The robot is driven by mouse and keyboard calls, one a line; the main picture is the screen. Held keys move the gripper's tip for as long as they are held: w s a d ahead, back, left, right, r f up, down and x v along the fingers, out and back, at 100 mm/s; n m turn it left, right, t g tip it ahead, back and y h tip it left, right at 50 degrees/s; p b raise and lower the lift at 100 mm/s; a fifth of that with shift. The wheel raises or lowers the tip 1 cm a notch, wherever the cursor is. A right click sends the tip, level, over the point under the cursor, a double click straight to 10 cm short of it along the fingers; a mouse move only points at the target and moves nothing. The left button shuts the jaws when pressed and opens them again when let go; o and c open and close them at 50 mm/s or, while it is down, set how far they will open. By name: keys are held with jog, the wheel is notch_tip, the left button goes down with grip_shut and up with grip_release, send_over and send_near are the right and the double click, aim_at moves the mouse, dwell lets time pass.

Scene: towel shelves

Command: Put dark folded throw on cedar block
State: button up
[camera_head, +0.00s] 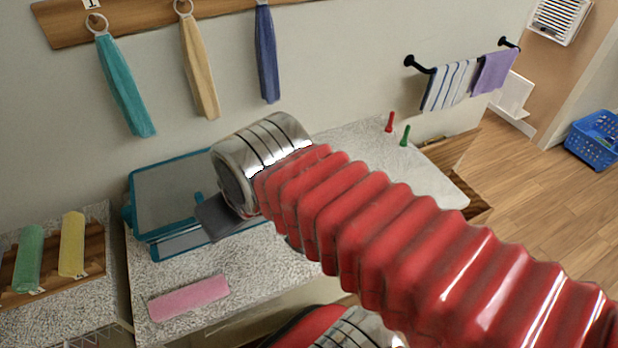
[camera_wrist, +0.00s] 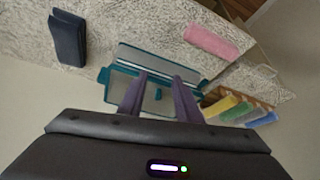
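The dark folded throw (camera_wrist: 68,37) lies on the speckled surface at the upper left of the wrist view. It does not show in the head view, where my red arm covers much of the counter. My gripper (camera_wrist: 159,82) has its two fingers apart with nothing held between them. In the head view my gripper (camera_head: 217,216) is in front of a teal-framed case, partly hidden by my wrist. The throw is well to the left of the fingers in the wrist view. I cannot make out a cedar block for certain in either view.
The open teal case (camera_head: 172,195) stands behind my gripper. A pink towel (camera_head: 189,298) lies on the counter in front. Rolled towels lie on a wooden board (camera_head: 95,250) at left. Red (camera_head: 389,123) and green (camera_head: 405,136) pegs stand at the back right. Towels hang above.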

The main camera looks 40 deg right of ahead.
jog(key=o, duration=0.3)
jog(key=shift+w+d, duration=0.1)
jog(key=shift+o, duration=0.9)
jog(key=shift+w+d+r, duration=0.1)
jog(key=shift+w+d, duration=0.15)
jog(key=shift+d, duration=0.05)
jog(key=o, duration=1)
jog(key=w+d, duration=0.2)
jog(key=d, duration=0.2)
jog(key=w+d+m+g, duration=0.1)
jog(key=w+d, duration=0.1)
jog(key=d, duration=0.2)
jog(key=w+d+f+g+h, duration=0.1)
jog(key=w+d, duration=0.1)
jog(key=d, duration=0.1)
jog(key=shift+d+m, duration=0.4)
jog(key=shift+o, duration=1.4)
jog(key=w+d+f+m+g, duration=0.1)
jog(key=d+f, duration=0.3)
jog(key=d, duration=0.9)
jog(key=shift+d+g+y, duration=0.15)
jog(key=shift+g+y, duration=0.15)
jog(key=shift+g, duration=0.1)
jog(key=shift+w, duration=0.1)
jog(key=f, duration=0.5)
jog(key=w+f, duration=0.1)
jog(key=f, duration=0.2)
jog(key=shift+d, duration=0.1)
jog(key=shift+w+f, duration=0.15)
jog(key=shift+f, duration=0.15)
